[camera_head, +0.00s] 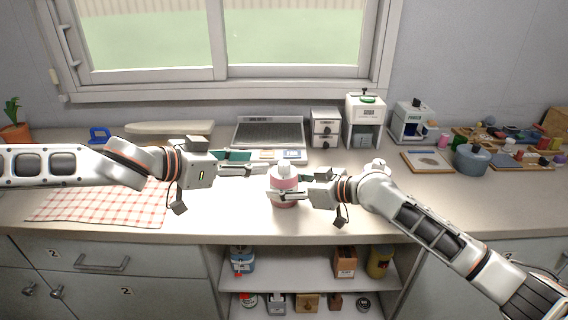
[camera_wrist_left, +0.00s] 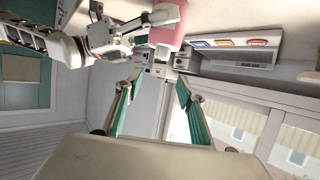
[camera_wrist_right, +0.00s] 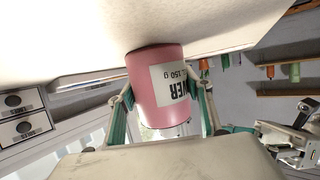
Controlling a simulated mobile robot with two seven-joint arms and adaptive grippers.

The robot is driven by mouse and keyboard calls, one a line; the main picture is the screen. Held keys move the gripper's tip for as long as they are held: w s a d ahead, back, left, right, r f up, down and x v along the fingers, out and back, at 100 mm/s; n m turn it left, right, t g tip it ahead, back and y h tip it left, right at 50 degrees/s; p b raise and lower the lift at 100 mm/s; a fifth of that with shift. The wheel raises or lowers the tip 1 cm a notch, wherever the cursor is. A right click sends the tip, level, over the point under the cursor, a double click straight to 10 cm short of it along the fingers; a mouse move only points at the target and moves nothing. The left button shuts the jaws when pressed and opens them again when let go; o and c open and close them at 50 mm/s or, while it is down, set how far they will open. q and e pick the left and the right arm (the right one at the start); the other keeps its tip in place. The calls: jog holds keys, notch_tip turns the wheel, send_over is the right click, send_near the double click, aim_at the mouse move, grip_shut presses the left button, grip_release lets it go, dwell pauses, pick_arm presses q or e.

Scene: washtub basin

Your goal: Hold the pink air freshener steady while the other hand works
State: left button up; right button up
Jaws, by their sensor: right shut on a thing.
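The pink air freshener (camera_head: 284,200) stands upright near the front of the counter, with a white top (camera_head: 284,170). My right gripper (camera_head: 291,190) is shut around its pink body from the right. In the right wrist view the pink body (camera_wrist_right: 150,62) sits between the two fingers, and its white label shows. My left gripper (camera_head: 252,162) is open and empty, to the left of the air freshener and apart from it. The left wrist view shows its fingers spread, with the pink body (camera_wrist_left: 166,28) beyond them at the top.
A red checked cloth (camera_head: 98,204) lies at the left, near a blue object (camera_head: 99,135). A blue-grey pot (camera_head: 471,160) and a framed board (camera_head: 427,161) are at the right. Open shelves (camera_head: 300,281) lie below the counter edge.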

aim_at(283, 163)
pick_arm(q)
jog(key=x, duration=1.2)
jog(key=shift+s+a+f, duration=0.1)
jog(key=shift+a+f, duration=0.05)
jog(key=shift+f, duration=0.1)
grip_shut()
